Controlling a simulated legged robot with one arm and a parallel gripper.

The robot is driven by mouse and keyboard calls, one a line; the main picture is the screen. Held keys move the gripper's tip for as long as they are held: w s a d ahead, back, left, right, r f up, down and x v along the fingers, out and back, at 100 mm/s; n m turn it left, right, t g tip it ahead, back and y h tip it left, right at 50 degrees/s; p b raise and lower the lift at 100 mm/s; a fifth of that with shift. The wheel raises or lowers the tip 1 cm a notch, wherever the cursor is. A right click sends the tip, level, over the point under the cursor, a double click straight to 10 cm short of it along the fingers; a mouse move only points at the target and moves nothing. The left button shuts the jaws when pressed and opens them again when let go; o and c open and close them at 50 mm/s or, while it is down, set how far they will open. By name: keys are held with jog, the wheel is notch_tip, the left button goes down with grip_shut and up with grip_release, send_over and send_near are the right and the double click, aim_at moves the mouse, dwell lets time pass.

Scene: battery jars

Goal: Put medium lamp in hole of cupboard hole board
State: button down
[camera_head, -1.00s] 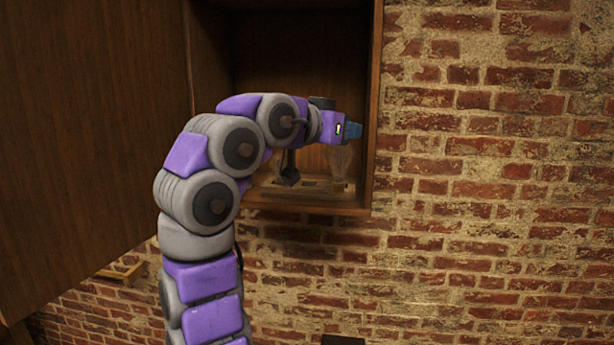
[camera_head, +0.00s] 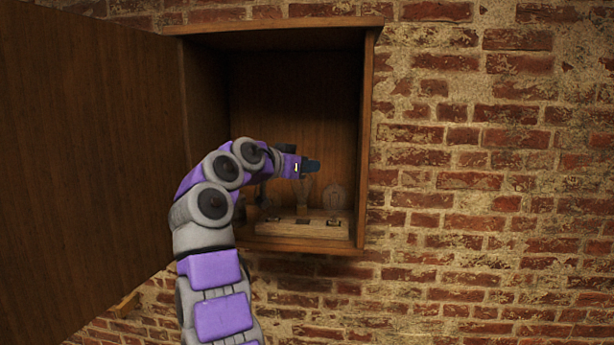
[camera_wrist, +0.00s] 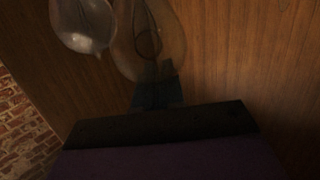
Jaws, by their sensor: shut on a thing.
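My gripper (camera_head: 314,166) reaches into the open cupboard, above the hole board (camera_head: 300,230) on its floor. It is shut on a clear glass lamp (camera_head: 303,188), seemingly the medium lamp, which shows just below the fingers. In the wrist view the dark fingers (camera_wrist: 158,92) close on this lamp (camera_wrist: 150,40), whose large bulb lies beyond them. A smaller lamp (camera_wrist: 82,25) is beside it there. In the head view another lamp (camera_head: 334,197) stands at the right of the board. Whether the held lamp touches the board, and which hole is beneath it, I cannot tell.
The cupboard's right wall (camera_head: 367,130) is close to the right of my gripper. Its wooden door (camera_head: 90,160) stands open on the left. A brick wall (camera_head: 490,180) surrounds the cupboard. The upper cupboard space is empty.

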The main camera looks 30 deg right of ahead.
aim_at(309, 181)
notch_tip(309, 181, down, 3)
jog(key=shift+w+r+b, duration=0.1)
jog(key=shift+b, duration=0.5)
jog(key=shift+s+f, duration=0.4)
jog(key=shift+f, duration=0.05)
jog(key=shift+w+f, duration=0.2)
jog(key=shift+w, duration=0.2)
jog(key=c, duration=1.7)
grip_release()
jog(key=shift+w, duration=0.1)
jog(key=shift+o, duration=0.8)
jog(key=shift+r, duration=0.1)
jog(key=o, duration=0.3)
jog(key=shift+d, duration=0.15)
jog(key=shift+s+r, duration=0.1)
jog(key=shift+s, duration=0.1)
